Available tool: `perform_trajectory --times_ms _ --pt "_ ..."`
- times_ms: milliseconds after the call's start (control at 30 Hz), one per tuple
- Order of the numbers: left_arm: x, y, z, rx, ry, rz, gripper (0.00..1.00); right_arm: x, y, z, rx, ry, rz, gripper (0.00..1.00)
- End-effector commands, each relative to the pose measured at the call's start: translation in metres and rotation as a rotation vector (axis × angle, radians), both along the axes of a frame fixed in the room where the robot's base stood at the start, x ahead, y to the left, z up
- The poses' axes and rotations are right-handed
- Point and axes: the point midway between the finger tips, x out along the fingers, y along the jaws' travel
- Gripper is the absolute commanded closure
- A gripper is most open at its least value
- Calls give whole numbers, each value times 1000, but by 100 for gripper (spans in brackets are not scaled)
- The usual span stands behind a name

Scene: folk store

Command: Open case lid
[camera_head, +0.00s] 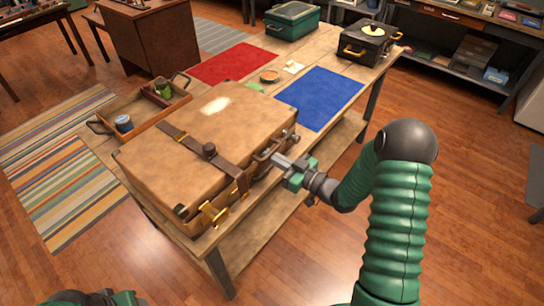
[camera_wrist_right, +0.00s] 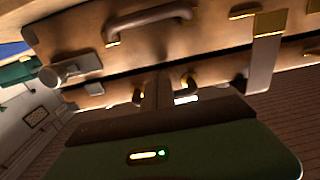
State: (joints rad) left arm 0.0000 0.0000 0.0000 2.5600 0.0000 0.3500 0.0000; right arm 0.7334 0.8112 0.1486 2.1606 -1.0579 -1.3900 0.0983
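A tan leather case (camera_head: 190,150) lies flat on the wooden table with its lid down. A brown strap with a dark buckle (camera_head: 209,150) crosses it. A gold latch (camera_head: 213,213) shows at its front corner. The carry handle (camera_head: 268,146) is on its front side; it also shows in the right wrist view (camera_wrist_right: 150,20). My right gripper (camera_head: 280,163) is at the front side, just below the handle. In the right wrist view its fingers (camera_wrist_right: 159,90) look closed together, pointing at the seam under the lid. Whether they touch the case is unclear. My left gripper is not visible.
A wooden tray (camera_head: 104,128) with a small jar stands behind the case at the left. A red mat (camera_head: 232,64) and a blue mat (camera_head: 318,98) lie beyond it. A green box (camera_head: 292,20) and a black case (camera_head: 366,42) stand at the far end.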

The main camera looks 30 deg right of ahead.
Motion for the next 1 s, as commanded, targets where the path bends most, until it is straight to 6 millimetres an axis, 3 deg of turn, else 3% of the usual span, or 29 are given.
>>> perform_trajectory --times_ms 433,800,1000 --pt "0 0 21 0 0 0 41 1 0 27 -1 -5 -1 100" --pt "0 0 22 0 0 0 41 1 0 28 -1 -4 -1 100" --pt "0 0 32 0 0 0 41 2 0 40 0 -4 -1 100"
